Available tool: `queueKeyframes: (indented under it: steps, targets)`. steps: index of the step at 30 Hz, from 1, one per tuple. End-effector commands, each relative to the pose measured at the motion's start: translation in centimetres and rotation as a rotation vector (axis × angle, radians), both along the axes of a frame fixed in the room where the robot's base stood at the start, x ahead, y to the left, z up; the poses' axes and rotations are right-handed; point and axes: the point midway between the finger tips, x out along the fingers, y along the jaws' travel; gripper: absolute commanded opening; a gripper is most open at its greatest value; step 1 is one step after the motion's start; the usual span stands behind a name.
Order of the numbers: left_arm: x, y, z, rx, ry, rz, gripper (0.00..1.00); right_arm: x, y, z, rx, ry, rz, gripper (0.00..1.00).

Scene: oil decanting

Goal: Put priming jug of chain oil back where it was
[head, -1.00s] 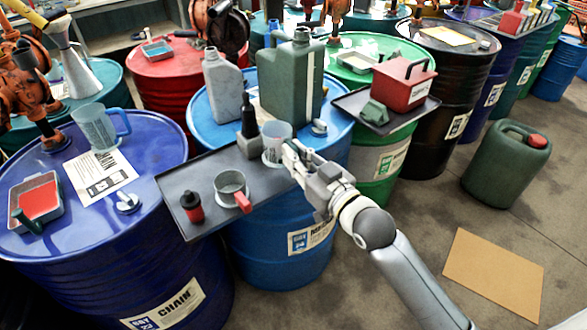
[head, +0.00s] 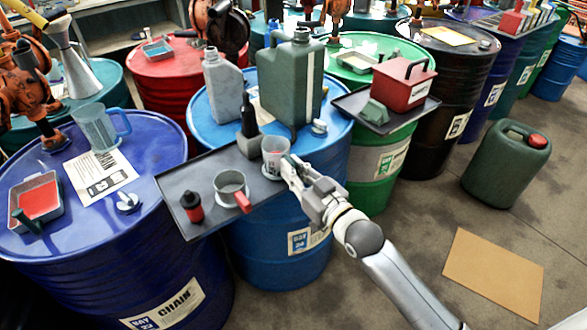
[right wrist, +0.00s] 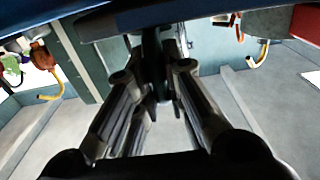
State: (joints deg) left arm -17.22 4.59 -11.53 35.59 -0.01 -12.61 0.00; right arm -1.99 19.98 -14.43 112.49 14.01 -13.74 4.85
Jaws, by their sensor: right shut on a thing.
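My right gripper (head: 290,172) is shut on a small clear jug (head: 274,150), which has a pinkish tint inside. The jug is upright over the right part of the dark tray (head: 180,176), in front of the blue drum. I cannot tell whether its base touches the tray. In the right wrist view, the gripper fingers (right wrist: 160,100) reach forward and the jug is hard to make out. A larger blue clear jug (head: 95,130) with a handle stands on the dark blue drum marked CHAIN (head: 178,306). My left gripper is out of view.
A grey block with a dark-topped bottle (head: 249,128) is close left of the held jug. A metal cup with a red handle (head: 230,187) and a small red bottle (head: 192,208) stand on the tray's left part. A green canister (head: 290,85) stands behind.

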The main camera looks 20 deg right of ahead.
Motion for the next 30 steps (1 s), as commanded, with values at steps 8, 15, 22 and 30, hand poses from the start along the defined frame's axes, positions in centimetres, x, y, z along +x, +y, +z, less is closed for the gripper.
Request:
queueKeyframes:
  steps: [8,15,22,30]
  targets:
    - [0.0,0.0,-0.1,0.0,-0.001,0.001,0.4,0.0,0.0,-0.3,0.0,0.001,0.0,0.33]
    - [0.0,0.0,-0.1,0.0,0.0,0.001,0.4,0.0,0.0,-0.2,0.0,0.001,0.0,0.33]
    - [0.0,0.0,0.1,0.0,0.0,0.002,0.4,-0.6,-0.2,0.5,-0.001,0.004,0.0,0.33]
    - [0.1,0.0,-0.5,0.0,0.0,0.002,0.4,-5.1,-1.8,0.3,-0.001,0.004,0.0,0.33]
